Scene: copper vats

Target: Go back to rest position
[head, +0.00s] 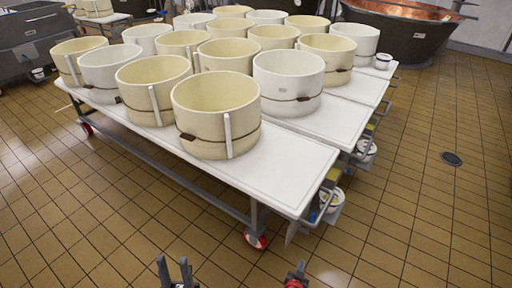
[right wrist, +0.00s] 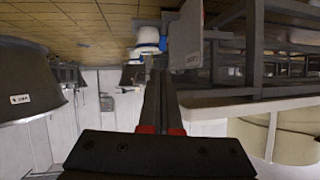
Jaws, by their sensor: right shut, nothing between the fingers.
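My left gripper (head: 175,270) shows at the bottom of the head view, in front of the tables. Its two dark fingers point up and stand apart, with nothing between them. My right gripper (head: 299,268) shows at the bottom edge of the head view, right of the left one, with red on it. In the right wrist view its fingers (right wrist: 161,95) lie together, shut and empty. Both grippers are over the floor, apart from the nearest white table (head: 290,170).
Several cream and white round moulds (head: 216,115) stand on the wheeled tables. White buckets (head: 331,199) hang at the tables' right ends. A copper vat (head: 400,30) stands at the back right. The tiled floor (head: 440,210) is clear at the right, with a drain (head: 451,159).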

